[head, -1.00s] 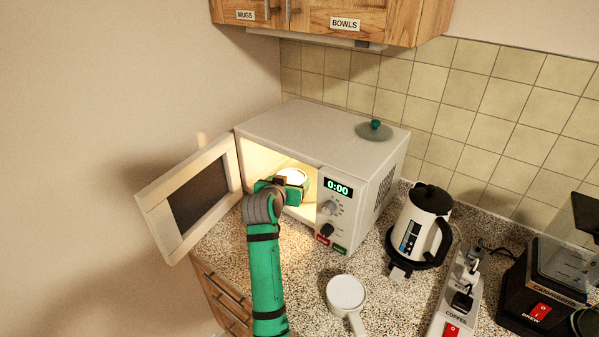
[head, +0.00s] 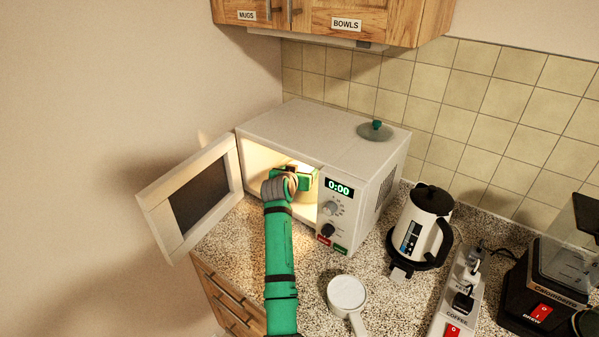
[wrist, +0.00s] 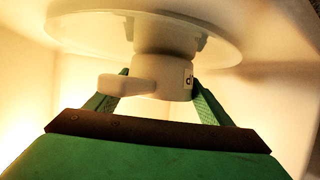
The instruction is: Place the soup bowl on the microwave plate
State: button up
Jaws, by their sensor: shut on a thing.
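The white microwave (head: 300,125) stands with its door open to the left and its inside lit. My gripper (head: 303,180) is inside, near the right side of the opening, and hides most of what it holds. In the wrist view my gripper (wrist: 160,82) has its green fingers closed on the pale soup bowl (wrist: 166,68), which shows a flat tab like a handle. A wide white disc, seemingly the microwave plate (wrist: 85,32), shows beyond it. I cannot tell whether bowl and disc touch.
The open door (head: 195,200) borders the left of the opening. A white handled pan (head: 346,293) stands on the speckled counter in front. A kettle (head: 425,218), a power strip (head: 462,285) and a coffee maker (head: 540,290) are to the right. A glass lid (head: 375,131) lies on the microwave.

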jog(key=shift+f, duration=0.1)
jog(key=o, duration=1.3)
jog(key=v, duration=1.2)
jog(key=shift+a, duration=0.1)
